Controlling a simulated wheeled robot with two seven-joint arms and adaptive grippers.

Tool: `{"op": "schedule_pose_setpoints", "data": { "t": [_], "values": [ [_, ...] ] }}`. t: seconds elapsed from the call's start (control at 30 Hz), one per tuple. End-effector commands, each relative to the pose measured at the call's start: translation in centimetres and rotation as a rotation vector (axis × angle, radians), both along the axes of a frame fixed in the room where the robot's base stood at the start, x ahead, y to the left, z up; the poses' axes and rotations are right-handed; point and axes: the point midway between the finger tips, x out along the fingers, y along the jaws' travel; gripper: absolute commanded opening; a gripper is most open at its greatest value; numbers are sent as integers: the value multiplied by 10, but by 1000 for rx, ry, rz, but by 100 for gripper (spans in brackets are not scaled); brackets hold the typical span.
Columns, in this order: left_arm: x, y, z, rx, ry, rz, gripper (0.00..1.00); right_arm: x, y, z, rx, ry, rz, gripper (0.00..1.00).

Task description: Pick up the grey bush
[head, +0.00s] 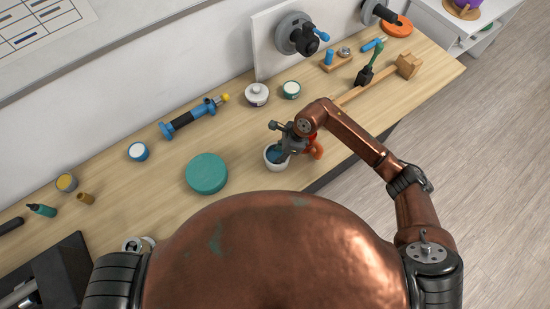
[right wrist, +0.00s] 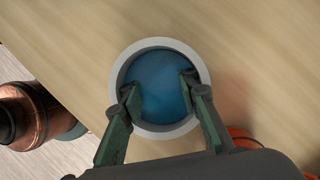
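A round pale-grey pot (head: 272,163) with a blue inside stands on the wooden bench under my right gripper (head: 287,147). In the right wrist view the pot's rim (right wrist: 159,42) surrounds the blue inside (right wrist: 158,85). My right gripper (right wrist: 160,92) is open there, its fingertips apart over the pot's opening; I cannot tell how deep they reach. No grey bush stands out clearly; small pale-grey round parts (head: 138,243) lie at the bench's near edge, partly hidden by my body. My left gripper is out of view.
An orange object (head: 317,150) is close beside the right gripper. A green disc (head: 206,173), blue tool (head: 190,117), white lidded jar (head: 256,94) and wooden mallet (head: 407,66) lie on the bench. Bare wood lies between the disc and the blue-topped jar (head: 138,152).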

Motion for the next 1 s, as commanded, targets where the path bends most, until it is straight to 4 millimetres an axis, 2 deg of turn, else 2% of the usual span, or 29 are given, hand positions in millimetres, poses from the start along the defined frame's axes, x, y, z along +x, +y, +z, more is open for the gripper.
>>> {"op": "schedule_pose_setpoints", "data": {
  "t": [0.17, 0.57, 0.83, 1.0],
  "values": [
    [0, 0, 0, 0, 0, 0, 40, 0, 0, 0, 0, 0, 0, 28],
    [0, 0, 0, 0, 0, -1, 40, 0, 0, 1, 1, 0, 0, 0],
    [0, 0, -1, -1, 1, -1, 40, 0, 0, 3, 2, -1, 0, 0],
    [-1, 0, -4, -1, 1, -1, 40, 2, 0, 22, 1, -6, 1, 0]
  ]
}}
